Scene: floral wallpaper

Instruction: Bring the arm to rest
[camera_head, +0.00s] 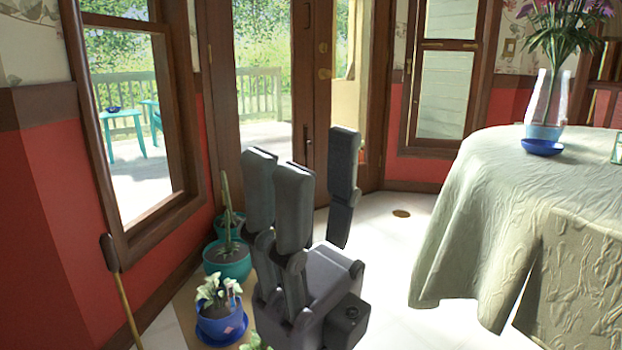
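My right gripper (316,165) stands in the lower middle of the head view with its dark grey fingers pointing up. Two fingers are on the left and one is on the right, with a clear gap between them. It is open and holds nothing. It is in front of the glass door and left of the table. The arm behind this gripper is not visible. My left gripper is not in view.
A table with a pale green cloth (500,210) stands at right, bearing a flower vase (548,100) and a blue bowl (542,147). Potted plants, including a blue pot (221,325) and a teal pot (227,262), line the left. Light floor (385,260) is open between gripper and table.

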